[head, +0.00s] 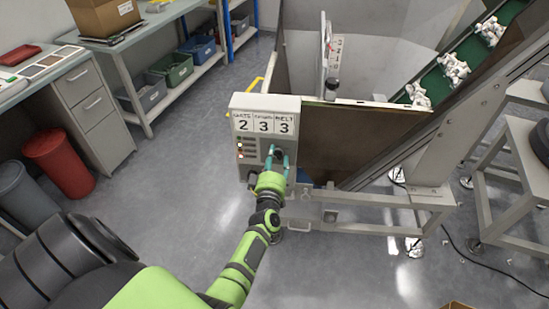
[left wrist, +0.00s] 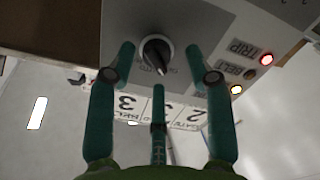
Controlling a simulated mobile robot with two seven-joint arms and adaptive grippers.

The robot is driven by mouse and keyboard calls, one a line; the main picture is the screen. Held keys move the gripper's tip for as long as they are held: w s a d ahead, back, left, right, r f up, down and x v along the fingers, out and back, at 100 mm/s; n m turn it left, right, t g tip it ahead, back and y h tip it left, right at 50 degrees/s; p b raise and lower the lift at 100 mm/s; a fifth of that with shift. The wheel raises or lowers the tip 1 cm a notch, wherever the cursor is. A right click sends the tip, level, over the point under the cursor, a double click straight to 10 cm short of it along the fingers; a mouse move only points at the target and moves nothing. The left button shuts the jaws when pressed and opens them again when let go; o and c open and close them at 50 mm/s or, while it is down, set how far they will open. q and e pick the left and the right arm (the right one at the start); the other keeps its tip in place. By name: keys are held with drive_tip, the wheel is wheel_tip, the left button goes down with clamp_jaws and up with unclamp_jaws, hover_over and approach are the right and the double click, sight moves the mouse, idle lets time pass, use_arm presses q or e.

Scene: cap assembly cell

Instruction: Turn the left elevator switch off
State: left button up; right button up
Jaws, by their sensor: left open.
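The left elevator switch is a round black knob (left wrist: 157,50) on a grey panel in the left wrist view. Its pointed end faces down and slightly right in that picture. My left gripper (head: 278,155) is at the front of the grey control box (head: 240,104) in the head view. Its teal fingers are open, with one on each side of the knob in the left wrist view and a third below it. I cannot tell whether any finger touches the knob. My right gripper is not in view.
The box carries number cards (head: 264,124) reading 2, 3, 3. A hopper (head: 335,145) and green inclined belt (head: 440,88) stand to the right. Floor is clear left of the box.

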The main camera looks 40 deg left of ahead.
use_arm(q)
drive_tip(key=v, duration=0.7)
drive_tip(key=shift+a, duration=0.15)
